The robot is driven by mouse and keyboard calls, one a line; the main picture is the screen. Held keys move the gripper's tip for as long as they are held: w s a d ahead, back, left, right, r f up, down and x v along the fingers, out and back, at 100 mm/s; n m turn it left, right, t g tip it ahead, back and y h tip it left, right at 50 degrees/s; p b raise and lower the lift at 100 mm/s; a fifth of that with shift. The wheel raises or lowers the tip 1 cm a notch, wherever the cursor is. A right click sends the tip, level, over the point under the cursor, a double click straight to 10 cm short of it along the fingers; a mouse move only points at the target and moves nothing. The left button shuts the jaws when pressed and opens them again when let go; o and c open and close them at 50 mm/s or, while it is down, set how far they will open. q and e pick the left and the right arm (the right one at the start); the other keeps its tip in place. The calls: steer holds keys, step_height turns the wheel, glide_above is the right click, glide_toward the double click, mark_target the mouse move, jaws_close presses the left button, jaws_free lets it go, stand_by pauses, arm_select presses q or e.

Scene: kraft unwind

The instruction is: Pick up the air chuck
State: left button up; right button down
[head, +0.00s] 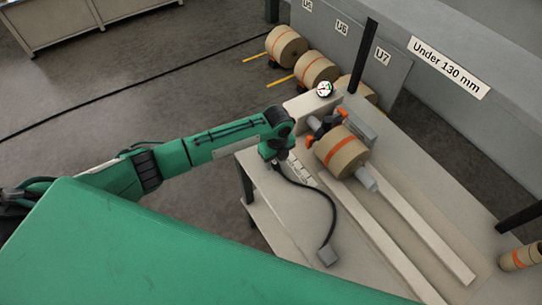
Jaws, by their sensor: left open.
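A black hose (332,212) curves across the pale bench from beside my left gripper to a small grey block (327,256) at the bench's front. I cannot make out the air chuck clearly; the hose end near the gripper is partly covered by my wrist. My left gripper (281,158) is open at the bench's left edge, pointing down, close to that hose end. Its fingertips are small and partly hidden, and I see nothing held in it. My right gripper is not in view.
A kraft roll (341,151) sits on a grey shaft (367,179), with orange-tipped parts at its far end. A gauge (325,89) stands behind. Two pale rails (428,232) run along the bench. More rolls (286,46) stand beyond. My green body covers the foreground.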

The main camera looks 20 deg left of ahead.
mark_target(276, 164)
arm_select(q)
steer(key=shift+f, duration=0.75)
jaws_close()
steer(key=shift+r, duration=0.1)
step_height(276, 164, up, 20)
steer(key=b, duration=0.5)
